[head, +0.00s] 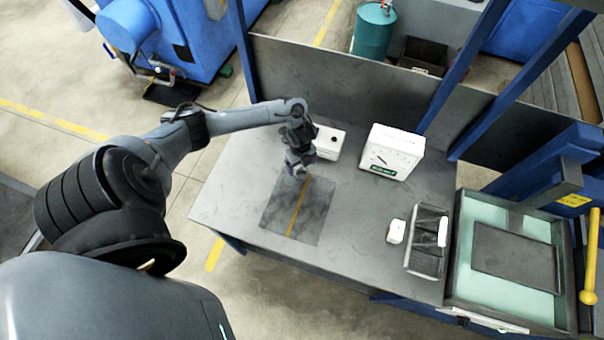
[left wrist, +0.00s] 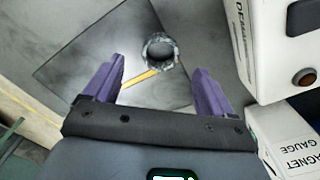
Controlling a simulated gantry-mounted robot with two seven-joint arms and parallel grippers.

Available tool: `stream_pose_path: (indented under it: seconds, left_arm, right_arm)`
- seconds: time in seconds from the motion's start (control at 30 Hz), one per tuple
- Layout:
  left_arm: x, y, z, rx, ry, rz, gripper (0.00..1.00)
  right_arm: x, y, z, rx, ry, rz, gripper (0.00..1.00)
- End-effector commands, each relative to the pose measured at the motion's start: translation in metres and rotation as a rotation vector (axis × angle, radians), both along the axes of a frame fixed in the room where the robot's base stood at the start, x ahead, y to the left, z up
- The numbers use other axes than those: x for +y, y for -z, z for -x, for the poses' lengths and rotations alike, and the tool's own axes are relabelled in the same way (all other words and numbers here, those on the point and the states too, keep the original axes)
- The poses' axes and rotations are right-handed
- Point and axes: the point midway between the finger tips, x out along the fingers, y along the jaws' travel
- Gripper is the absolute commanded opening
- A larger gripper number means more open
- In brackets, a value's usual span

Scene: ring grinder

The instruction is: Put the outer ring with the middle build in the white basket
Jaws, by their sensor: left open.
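A dark metallic ring (left wrist: 147,52) lies on the dark mat (left wrist: 75,70), at the end of an orange-yellow strip, in the left wrist view. My left gripper (head: 298,172) is over the far end of the mat in the head view and hides the ring there. In the left wrist view its two purple fingers (left wrist: 158,70) are open and apart, with the ring seen between and just beyond their tips. Nothing is held. A basket with a pale rim and dark inside (head: 409,262) stands at the table's right side. My right gripper is not in view.
A white box (head: 330,142) stands close beside my left gripper. A small white item (head: 396,231) sits left of the basket. A pale green tray (head: 485,222) is right of it. The table's middle is clear.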

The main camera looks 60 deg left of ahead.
Motion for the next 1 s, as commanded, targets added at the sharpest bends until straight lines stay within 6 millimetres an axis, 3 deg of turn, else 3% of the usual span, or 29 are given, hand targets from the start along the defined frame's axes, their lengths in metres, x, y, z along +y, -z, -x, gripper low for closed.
stream_pose_path:
  seconds: [0.5, 0.8, 1.0]
  left_arm:
    - [0.000, 0.051, 0.000, 0.000, -0.002, 0.001, 0.85]
    - [0.000, 0.053, 0.000, -0.001, 0.000, 0.000, 0.85]
    - [0.000, 0.053, 0.000, -0.001, 0.000, 0.000, 0.54]
  right_arm:
    - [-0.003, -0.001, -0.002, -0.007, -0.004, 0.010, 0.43]
    - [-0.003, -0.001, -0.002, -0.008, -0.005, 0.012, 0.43]
    - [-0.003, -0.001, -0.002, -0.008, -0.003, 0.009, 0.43]
